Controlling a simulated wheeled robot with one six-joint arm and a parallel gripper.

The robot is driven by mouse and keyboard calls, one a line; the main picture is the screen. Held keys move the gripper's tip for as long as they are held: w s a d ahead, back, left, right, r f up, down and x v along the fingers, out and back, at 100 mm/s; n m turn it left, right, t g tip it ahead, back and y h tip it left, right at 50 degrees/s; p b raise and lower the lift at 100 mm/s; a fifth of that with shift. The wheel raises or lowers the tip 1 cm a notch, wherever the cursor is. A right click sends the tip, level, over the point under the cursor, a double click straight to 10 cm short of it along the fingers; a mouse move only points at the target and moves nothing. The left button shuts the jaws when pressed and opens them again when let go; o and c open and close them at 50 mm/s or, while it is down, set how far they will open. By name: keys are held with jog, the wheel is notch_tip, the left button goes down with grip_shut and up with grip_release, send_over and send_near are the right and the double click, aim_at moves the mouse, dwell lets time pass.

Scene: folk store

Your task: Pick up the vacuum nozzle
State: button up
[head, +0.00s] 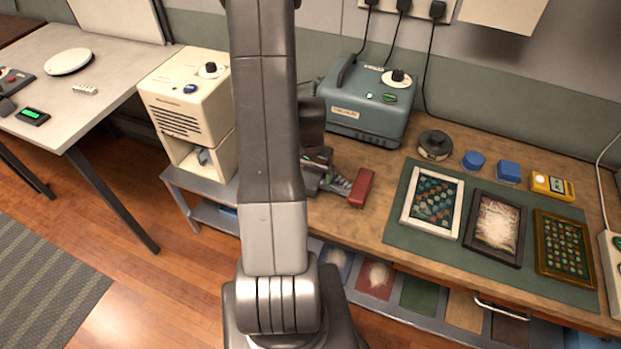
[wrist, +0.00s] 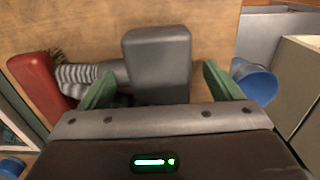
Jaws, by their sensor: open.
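The vacuum nozzle appears to be the piece with a red head (head: 361,188), a ribbed grey neck and a grey block-like body, lying on the wooden bench. In the wrist view its red end (wrist: 40,82) is at the left, and the grey block (wrist: 158,62) is in the middle. My gripper (wrist: 157,82) is open, its green fingers apart on either side of the grey block. I cannot tell whether they touch it. In the head view my arm hides part of the gripper and the grey part.
A blue-grey machine (head: 370,103) stands behind the nozzle, and a cream machine (head: 187,105) is to the left. A green mat (head: 398,228) with several framed pieces lies to the right. A blue cup-like thing (wrist: 258,84) is right of my gripper in the wrist view.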

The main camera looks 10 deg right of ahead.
aim_at(311, 176)
jog(key=shift+f, duration=0.7)
jog(key=c, duration=1.2)
jog(key=shift+r, duration=0.1)
jog(key=shift+r+b, duration=0.4)
jog(key=shift+r, duration=4.55)
